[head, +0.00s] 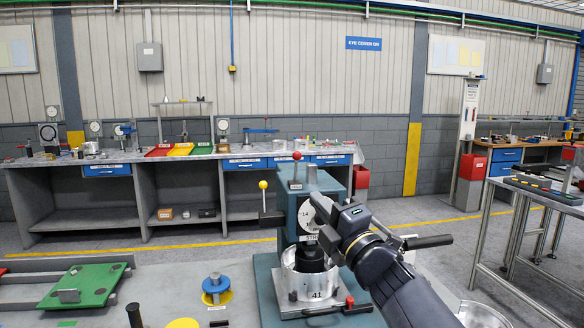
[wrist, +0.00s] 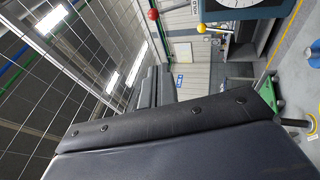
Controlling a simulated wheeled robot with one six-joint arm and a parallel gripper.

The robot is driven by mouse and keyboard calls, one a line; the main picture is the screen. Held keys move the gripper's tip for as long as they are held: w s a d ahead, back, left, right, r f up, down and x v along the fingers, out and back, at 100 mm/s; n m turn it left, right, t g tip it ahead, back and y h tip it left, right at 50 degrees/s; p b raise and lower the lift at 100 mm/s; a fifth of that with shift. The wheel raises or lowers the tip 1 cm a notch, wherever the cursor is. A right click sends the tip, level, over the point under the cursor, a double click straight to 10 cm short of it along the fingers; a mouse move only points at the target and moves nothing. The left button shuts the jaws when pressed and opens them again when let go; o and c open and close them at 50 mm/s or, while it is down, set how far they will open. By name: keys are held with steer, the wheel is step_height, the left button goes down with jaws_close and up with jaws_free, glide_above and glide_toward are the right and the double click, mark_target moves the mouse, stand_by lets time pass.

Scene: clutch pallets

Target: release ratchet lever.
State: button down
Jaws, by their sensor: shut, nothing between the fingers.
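A teal press (head: 322,190) stands ahead of me with a white dial and a metal pot (head: 310,277) marked 41 at its foot. A lever with a red ball (head: 297,157) rises from its top, and a lever with a yellow ball (head: 263,186) stands at its left. A handle with a red tip (head: 349,301) lies low at the pot's front. Which of these is the ratchet lever I cannot tell. My gripper (head: 323,222) is shut and empty in front of the dial, partly hiding it. The wrist view shows the red ball (wrist: 153,14) and yellow ball (wrist: 201,28).
A green plate (head: 83,286) lies on the bench at left, beside a blue and yellow spool (head: 215,288). A black-handled bar (head: 428,242) sticks out right of my gripper. A long workbench (head: 180,165) runs along the back wall. A metal table (head: 540,195) stands at right.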

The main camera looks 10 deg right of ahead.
steer(key=p, duration=0.3)
glide_toward(296, 167)
steer(key=a+r, duration=0.3)
steer(key=a, duration=0.2)
steer(key=shift+w+d+r+p, duration=0.15)
steer(key=shift+w+d+r, duration=0.15)
steer(key=shift+w, duration=0.4)
steer(key=shift+w+d+r+p, duration=0.2)
steer(key=shift+w+d, duration=0.1)
steer(key=shift+w, duration=0.4)
steer(key=shift+w+d+r+p, duration=0.15)
steer(key=shift+w+d+r, duration=0.15)
steer(key=shift+w, duration=0.4)
